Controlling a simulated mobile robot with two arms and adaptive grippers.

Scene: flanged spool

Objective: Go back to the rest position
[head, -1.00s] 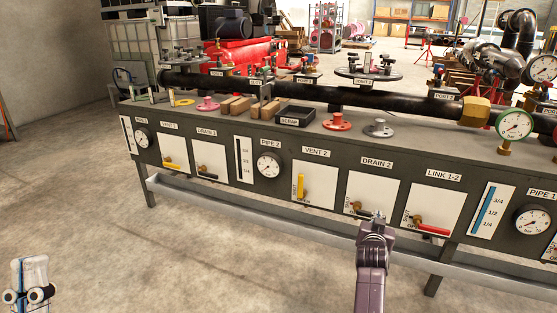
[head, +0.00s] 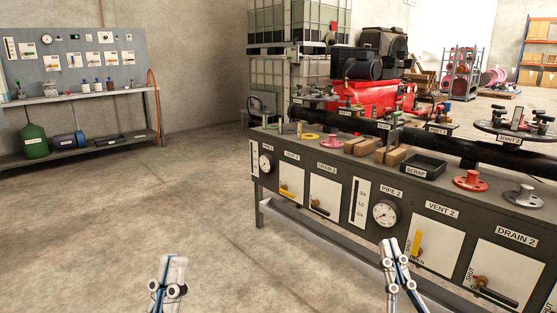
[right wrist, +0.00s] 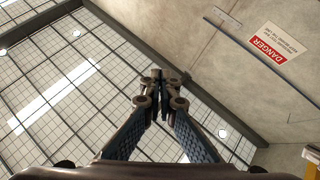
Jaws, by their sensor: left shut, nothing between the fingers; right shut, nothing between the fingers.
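My left gripper (head: 170,268) shows at the bottom left of the head view, fingers pointing up, shut and empty over the bare floor. My right gripper (head: 388,243) is at the bottom right of the head view, in front of the bench's panel face, shut and empty. It also shows in the right wrist view (right wrist: 157,78), where its fingertips meet with nothing between them. That view looks up at the ceiling and a wall with a danger sign (right wrist: 275,49).
The bench (head: 262,170) with gauges, valve levers and a black pipe (head: 340,122) stands at the right. On it are a scrap tray (head: 425,166), a red flange (head: 470,181) and wooden blocks. A second bench (head: 85,97) stands far left. The floor between is clear.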

